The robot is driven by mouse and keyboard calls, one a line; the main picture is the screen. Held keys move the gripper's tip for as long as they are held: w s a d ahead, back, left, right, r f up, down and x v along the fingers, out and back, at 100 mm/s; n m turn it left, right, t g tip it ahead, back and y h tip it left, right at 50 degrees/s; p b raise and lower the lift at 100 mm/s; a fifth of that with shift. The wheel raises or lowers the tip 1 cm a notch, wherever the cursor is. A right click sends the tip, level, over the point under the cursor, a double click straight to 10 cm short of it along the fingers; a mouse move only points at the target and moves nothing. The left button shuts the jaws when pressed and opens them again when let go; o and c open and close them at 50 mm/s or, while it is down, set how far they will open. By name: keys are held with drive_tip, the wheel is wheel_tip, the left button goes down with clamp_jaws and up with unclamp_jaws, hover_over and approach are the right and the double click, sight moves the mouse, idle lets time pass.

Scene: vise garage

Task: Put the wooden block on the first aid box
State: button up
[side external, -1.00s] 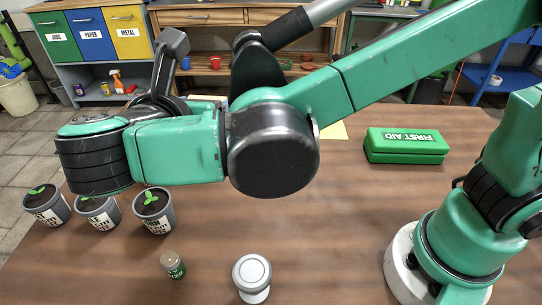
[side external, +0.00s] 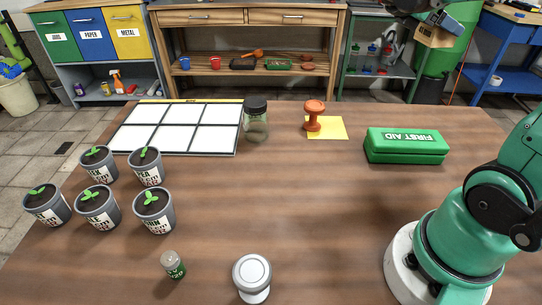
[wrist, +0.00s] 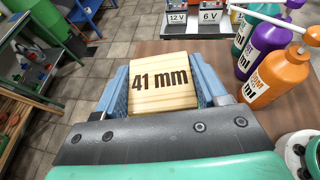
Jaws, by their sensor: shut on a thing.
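The wooden block (wrist: 163,84), pale wood and marked "41 mm", sits between the blue finger pads of my gripper (wrist: 165,92) in the wrist view. My gripper is shut on it. In the side external view my gripper (side external: 430,24) is at the top right edge, partly cut off, with the block (side external: 432,37) held high. The green first aid box (side external: 404,146) lies on the right part of the table with nothing on top. The held block appears well above it in the picture, slightly to its right. The box is not seen in the wrist view.
A white panelled board (side external: 178,127), a dark-lidded jar (side external: 256,122) and a red-orange stamp-like object (side external: 313,114) are at the table's back. Several potted seedlings (side external: 98,205) stand left. Pump bottles (wrist: 275,75) stand right in the wrist view. The table's middle is clear.

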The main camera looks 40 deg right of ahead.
sight(434, 138)
drive_tip(key=s+d+m+g+y, duration=0.2)
drive_tip(key=s+d+m, duration=0.1)
drive_tip(key=s, duration=0.4)
wheel_tip(434, 138, down, 19)
drive_tip(key=shift+d+f, duration=0.15)
drive_tip(key=shift+f, duration=0.05)
drive_tip(key=o, duration=1.3)
drive_tip(key=shift+w, duration=0.1)
